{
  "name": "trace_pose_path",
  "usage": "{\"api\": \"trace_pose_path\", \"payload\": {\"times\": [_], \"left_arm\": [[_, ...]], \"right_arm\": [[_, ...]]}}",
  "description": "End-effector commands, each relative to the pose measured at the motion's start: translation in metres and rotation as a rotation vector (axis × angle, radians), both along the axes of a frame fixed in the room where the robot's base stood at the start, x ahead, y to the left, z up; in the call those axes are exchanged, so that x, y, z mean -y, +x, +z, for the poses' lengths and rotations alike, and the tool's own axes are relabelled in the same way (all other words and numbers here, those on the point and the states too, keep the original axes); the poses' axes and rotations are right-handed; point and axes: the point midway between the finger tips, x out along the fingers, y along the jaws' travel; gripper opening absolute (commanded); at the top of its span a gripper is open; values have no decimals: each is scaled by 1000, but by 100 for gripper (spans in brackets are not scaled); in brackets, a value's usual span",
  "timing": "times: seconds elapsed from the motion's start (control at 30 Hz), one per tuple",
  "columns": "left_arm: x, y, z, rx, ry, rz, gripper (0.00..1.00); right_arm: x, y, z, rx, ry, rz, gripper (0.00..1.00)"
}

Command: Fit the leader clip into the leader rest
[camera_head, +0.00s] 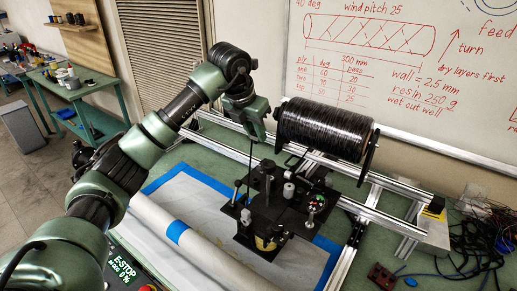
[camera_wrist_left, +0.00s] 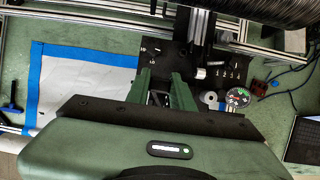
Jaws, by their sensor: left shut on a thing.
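My left gripper (camera_head: 259,132) reaches in from the left and hangs above the black fixture, with a thin dark strand below it. In the left wrist view its two green fingers (camera_wrist_left: 161,92) are closed on a small, mostly hidden dark piece, apparently the leader clip (camera_wrist_left: 160,98). The black fixture plate (camera_head: 262,217) carries posts, pegs and a round dial; it also shows beyond the fingers in the left wrist view (camera_wrist_left: 165,55). I cannot tell which part of it is the leader rest. My right gripper is not in view.
A black wound cylinder (camera_head: 325,128) lies on an aluminium rail frame (camera_head: 400,183) behind the fixture. A white roll (camera_head: 190,243) lies on a blue-edged sheet (camera_head: 180,185) in front. Tangled cables (camera_head: 475,245) are at the right. A whiteboard (camera_head: 440,70) is behind.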

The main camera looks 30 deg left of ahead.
Motion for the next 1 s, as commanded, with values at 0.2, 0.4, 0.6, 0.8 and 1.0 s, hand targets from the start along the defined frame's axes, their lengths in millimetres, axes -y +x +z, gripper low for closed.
{"api": "trace_pose_path", "payload": {"times": [0.2, 0.4, 0.6, 0.8, 1.0], "left_arm": [[0, 0, -19, -2, 1, -1, 0], [0, -1, -40, -3, 0, -1, 0], [0, -1, -62, -3, 0, 0, 0], [0, 0, -66, -1, 1, -1, 0], [0, 0, -66, -1, 1, -1, 0]], "right_arm": [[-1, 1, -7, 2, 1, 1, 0], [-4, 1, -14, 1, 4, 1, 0], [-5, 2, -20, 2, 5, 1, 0], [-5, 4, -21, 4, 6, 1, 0], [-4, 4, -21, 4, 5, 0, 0]]}}
